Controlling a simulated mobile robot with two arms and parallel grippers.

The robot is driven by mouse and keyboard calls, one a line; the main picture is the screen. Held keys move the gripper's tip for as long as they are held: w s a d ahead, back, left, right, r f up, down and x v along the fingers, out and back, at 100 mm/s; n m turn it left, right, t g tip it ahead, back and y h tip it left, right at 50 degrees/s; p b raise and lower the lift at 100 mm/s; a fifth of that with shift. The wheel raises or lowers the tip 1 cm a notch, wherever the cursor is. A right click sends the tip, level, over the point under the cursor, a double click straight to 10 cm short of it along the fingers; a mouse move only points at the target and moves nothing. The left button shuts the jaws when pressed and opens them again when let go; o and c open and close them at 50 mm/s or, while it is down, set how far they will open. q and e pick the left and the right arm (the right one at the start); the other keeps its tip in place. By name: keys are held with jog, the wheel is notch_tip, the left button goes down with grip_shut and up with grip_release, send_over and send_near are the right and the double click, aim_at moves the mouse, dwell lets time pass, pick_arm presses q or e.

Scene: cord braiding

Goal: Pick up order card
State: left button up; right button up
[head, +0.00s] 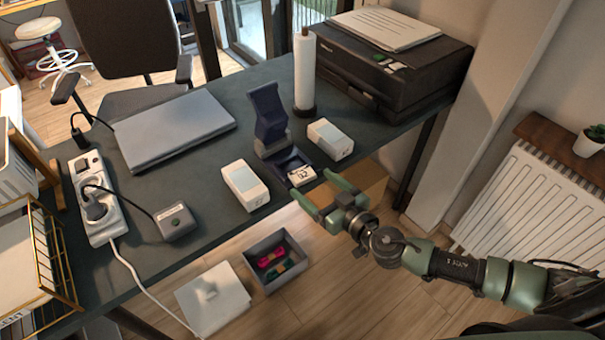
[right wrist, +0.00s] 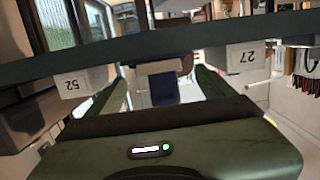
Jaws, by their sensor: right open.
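A small white card with dark figures (head: 301,175) sits at the front of a dark holder near the desk's front edge, below a dark blue stand (head: 270,118). It looks like the order card. My right gripper (head: 313,188) is open and empty, just in front of the holder, its fingertips pointing at the desk edge. In the right wrist view its two green fingers (right wrist: 162,88) are apart, with a dark blue shape between them. I cannot make out the card clearly there. My left gripper is not in view.
White boxes stand left (head: 245,185) and right (head: 330,139) of the holder. A white roll (head: 304,72), printer (head: 395,75), laptop (head: 174,128) and power strip (head: 97,205) are on the desk (head: 215,83). A grey bin (head: 250,263) holding coloured items is below the front edge.

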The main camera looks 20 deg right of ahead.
aim_at(306, 178)
jog(key=x, duration=0.3)
jog(key=shift+w+f+p, duration=0.1)
jog(key=shift+w+p, duration=0.3)
jog(key=c, duration=1.5)
notch_tip(306, 178, up, 20)
jog(key=p, duration=0.4)
jog(key=shift+s+p, duration=0.1)
jog(key=shift+p, duration=0.3)
jog(key=shift+c, duration=0.2)
jog(key=s+a+m+h, duration=0.1)
jog(key=s+a, duration=0.3)
jog(key=s, duration=0.2)
jog(key=s+d+m+t+h, duration=0.1)
jog(key=s+d+m+h, duration=0.2)
jog(key=s+d+h, duration=0.1)
jog(key=shift+s+d+r+h, duration=0.3)
jog(key=shift+s+d+r, duration=0.05)
jog(key=shift+s+d, duration=0.45)
